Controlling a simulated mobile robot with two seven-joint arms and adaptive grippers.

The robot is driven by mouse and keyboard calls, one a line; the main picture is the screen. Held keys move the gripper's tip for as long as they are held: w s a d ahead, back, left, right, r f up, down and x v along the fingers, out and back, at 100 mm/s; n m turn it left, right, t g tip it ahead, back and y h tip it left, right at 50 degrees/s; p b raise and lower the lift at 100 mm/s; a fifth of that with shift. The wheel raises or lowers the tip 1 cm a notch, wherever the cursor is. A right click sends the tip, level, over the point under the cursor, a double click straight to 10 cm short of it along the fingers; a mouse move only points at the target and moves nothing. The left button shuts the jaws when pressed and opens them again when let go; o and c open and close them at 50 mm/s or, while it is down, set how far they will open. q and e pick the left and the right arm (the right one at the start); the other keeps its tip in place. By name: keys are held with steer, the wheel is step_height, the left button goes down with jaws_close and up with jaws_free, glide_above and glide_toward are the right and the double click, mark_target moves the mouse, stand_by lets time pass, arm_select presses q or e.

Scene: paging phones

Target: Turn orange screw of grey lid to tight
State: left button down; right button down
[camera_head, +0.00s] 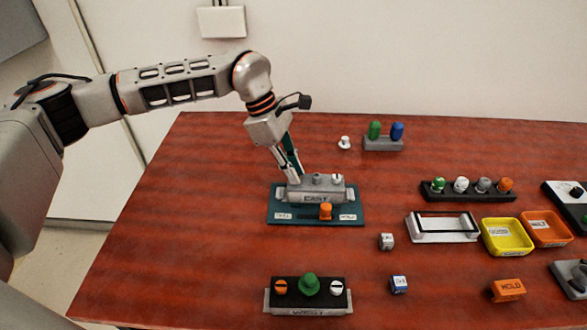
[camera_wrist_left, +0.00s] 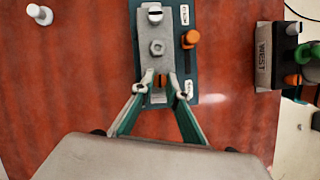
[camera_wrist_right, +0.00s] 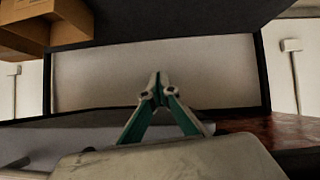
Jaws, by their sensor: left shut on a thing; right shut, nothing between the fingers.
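The grey lid (camera_head: 316,195), labelled EAST, sits on a teal base plate (camera_head: 350,207); it also shows in the left wrist view (camera_wrist_left: 170,28). A white slotted screw (camera_head: 337,179) is at its right end and a grey hex knob (camera_wrist_left: 157,47) in its middle. The orange screw (camera_wrist_left: 162,79) is at the other end, between my left fingertips and partly hidden by them. My left gripper (camera_head: 292,179) is shut on this screw from above. My right gripper (camera_wrist_right: 158,92) is shut and empty, away from the lid, and shows only in the right wrist view.
An orange slider knob (camera_head: 326,211) stands on the plate just in front of the lid. A black WEST box (camera_head: 310,300) is at the front. A white peg (camera_head: 345,142) stands behind. Trays, racks and blocks fill the right side; the table's left is clear.

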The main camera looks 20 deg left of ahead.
arm_select(q)
steer(key=shift+f, duration=0.1)
steer(key=c, duration=2.2)
jaws_free()
steer(key=shift+c, duration=0.2)
steer(key=v, duration=1.2)
steer(key=shift+s, duration=0.1)
